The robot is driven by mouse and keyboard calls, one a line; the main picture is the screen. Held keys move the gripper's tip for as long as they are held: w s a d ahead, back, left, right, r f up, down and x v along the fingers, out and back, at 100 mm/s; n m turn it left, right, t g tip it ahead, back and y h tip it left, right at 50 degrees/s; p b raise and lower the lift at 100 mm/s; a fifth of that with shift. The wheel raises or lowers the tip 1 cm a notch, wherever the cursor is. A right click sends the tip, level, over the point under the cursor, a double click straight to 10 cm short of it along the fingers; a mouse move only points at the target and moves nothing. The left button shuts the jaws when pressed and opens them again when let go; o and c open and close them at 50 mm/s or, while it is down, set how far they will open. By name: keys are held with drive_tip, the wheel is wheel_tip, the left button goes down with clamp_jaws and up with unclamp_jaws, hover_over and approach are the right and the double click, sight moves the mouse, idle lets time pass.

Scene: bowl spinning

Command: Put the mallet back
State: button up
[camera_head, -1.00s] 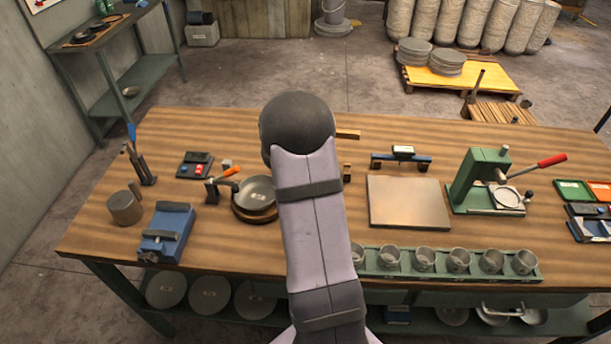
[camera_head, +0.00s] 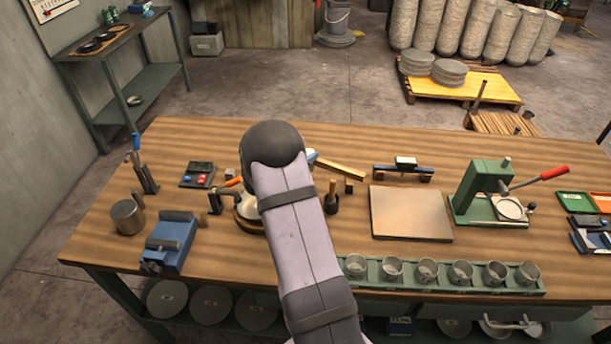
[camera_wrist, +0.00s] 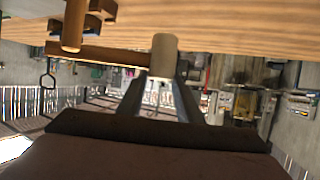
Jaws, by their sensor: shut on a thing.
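The mallet shows in the head view as a long wooden bar (camera_head: 341,168), tilted down to the right, beside my dark wrist. In the wrist view its pale cylindrical part (camera_wrist: 163,52) sits between the fingers of my gripper (camera_wrist: 163,70), and a brown wooden bar (camera_wrist: 95,52) reaches left from there. My gripper is shut on the mallet. In the head view my own arm hides most of the gripper. A small wooden block (camera_head: 348,186) stands just below the bar; I cannot tell whether they touch.
A dark holder (camera_head: 332,204) with a wooden stick stands close to the block. A round grey dish (camera_head: 247,205) is partly hidden by my arm. A flat board (camera_head: 410,213), a green press (camera_head: 485,190) and a row of cups (camera_head: 427,271) lie to the right.

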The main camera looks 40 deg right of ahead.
drive_tip(key=shift+f+p, duration=0.35)
drive_tip(key=shift+f, duration=1.2)
drive_tip(key=shift+f, duration=0.1)
drive_tip(key=shift+f+p, duration=0.65)
drive_tip(key=shift+f, duration=1.35)
drive_tip(key=shift+f, duration=0.1)
drive_tip(key=shift+f, duration=0.15)
drive_tip(key=o, duration=1.2)
